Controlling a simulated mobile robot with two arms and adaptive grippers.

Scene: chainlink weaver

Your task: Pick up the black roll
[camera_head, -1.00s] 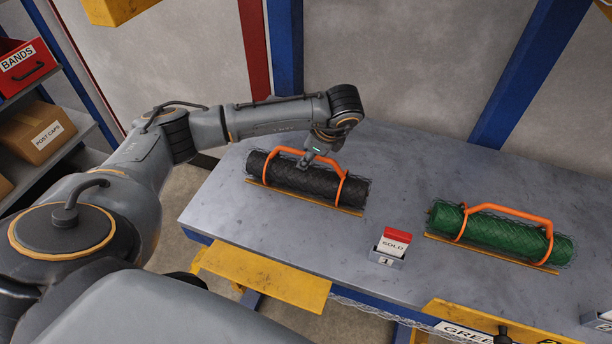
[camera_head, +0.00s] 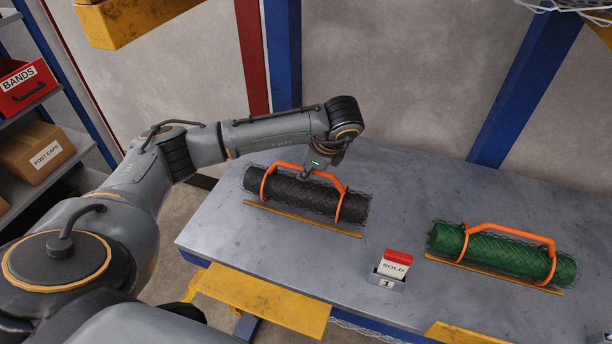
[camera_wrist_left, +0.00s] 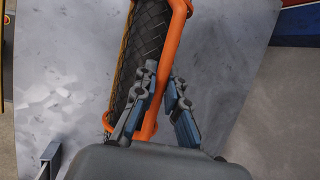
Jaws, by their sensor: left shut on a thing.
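The black roll (camera_head: 302,196) is dark mesh with an orange carrying handle (camera_head: 282,166). It is level and appears slightly raised above the yellow strip (camera_head: 303,219) on the grey table. My left gripper (camera_head: 308,172) is shut on the top bar of this handle. In the left wrist view, the orange handle (camera_wrist_left: 172,50) passes between the fingers of the left gripper (camera_wrist_left: 164,76), with the black roll (camera_wrist_left: 146,38) beside it. The fingertips are small in the head view. My right gripper is not in view.
A green roll (camera_head: 490,250) with an orange handle lies at the right of the table (camera_head: 420,190). A red-and-white SOLD card holder (camera_head: 391,269) stands between the rolls near the front edge. A blue post (camera_head: 282,60) stands behind. Shelves with boxes (camera_head: 38,153) are at far left.

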